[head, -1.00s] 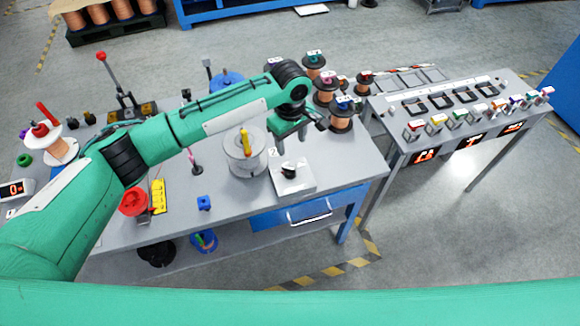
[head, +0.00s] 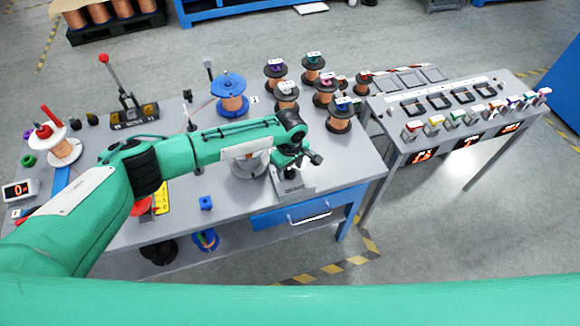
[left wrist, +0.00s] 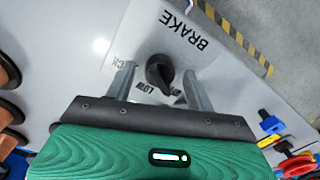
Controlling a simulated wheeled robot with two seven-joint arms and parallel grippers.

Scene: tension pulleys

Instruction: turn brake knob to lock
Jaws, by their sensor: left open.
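In the left wrist view the plate (left wrist: 185,35) reads "BRAKE", with smaller labels partly hidden by the fingers. The black brake knob (left wrist: 157,69) stands on the plate. My left gripper (head: 290,165) is over the plate and hides the knob in the head view. Its fingers are open, one on each side of the knob, with gaps visible. My right gripper is not in view.
Several copper spools (head: 340,118) stand behind and right of the gripper. A blue-topped spool (head: 230,92) stands further back left. A side table (head: 455,110) adjoins on the right.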

